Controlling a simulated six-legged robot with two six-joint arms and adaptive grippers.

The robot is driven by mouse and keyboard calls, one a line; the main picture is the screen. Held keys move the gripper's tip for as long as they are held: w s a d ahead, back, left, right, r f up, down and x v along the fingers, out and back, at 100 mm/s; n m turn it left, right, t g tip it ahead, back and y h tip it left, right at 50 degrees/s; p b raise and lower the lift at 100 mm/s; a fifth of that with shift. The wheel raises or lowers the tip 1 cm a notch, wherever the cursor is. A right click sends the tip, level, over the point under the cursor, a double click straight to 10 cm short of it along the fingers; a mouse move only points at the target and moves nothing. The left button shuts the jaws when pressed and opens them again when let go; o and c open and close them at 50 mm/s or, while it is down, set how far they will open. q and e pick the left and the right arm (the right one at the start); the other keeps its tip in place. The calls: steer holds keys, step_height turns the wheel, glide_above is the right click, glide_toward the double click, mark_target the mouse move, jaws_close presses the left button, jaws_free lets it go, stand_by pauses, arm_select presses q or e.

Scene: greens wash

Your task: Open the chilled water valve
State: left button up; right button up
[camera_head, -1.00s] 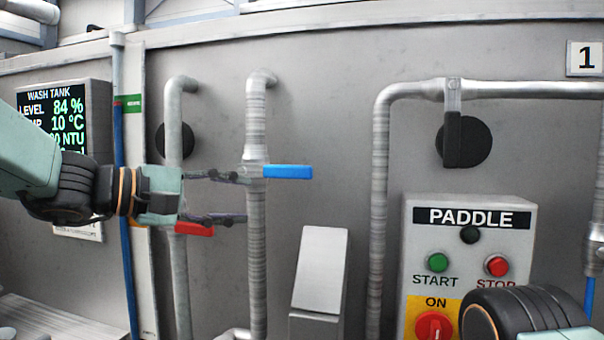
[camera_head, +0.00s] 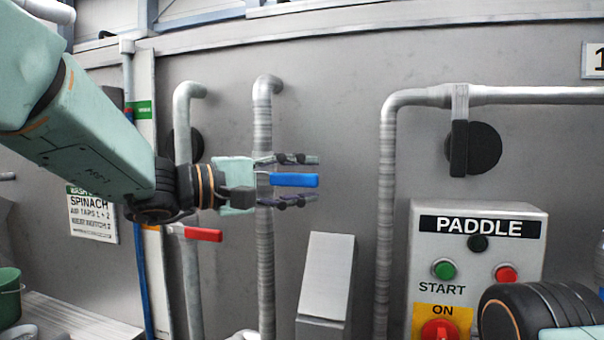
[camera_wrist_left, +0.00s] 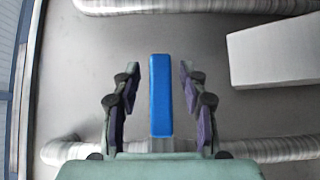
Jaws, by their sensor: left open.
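The blue valve handle (camera_head: 294,180) sticks out to the right from a vertical grey pipe (camera_head: 265,260) in the head view. My left gripper (camera_head: 318,180) is open around it, with one finger above and one below the handle. In the left wrist view the blue handle (camera_wrist_left: 161,95) lies between the two fingers of my left gripper (camera_wrist_left: 155,80), with a gap on each side. A red valve handle (camera_head: 203,234) sits lower left on a neighbouring pipe.
A PADDLE control box (camera_head: 477,270) with green and red buttons stands at the right. A slanted grey box (camera_head: 327,275) is below and right of the blue handle. A SPINACH sign (camera_head: 92,215) and a green container (camera_head: 9,297) are at the left. A blue pipe (camera_head: 144,285) runs down nearby.

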arm_select(q)
steer(key=shift+w+a+f, duration=0.1)
steer(key=shift+w+a, duration=0.15)
steer(key=shift+a, duration=0.1)
steer(key=shift+s+a, duration=0.15)
steer(key=shift+a, duration=0.1)
steer(key=shift+d, duration=0.6)
steer(key=c, duration=0.5)
steer(key=shift+a, duration=0.1)
jaws_close()
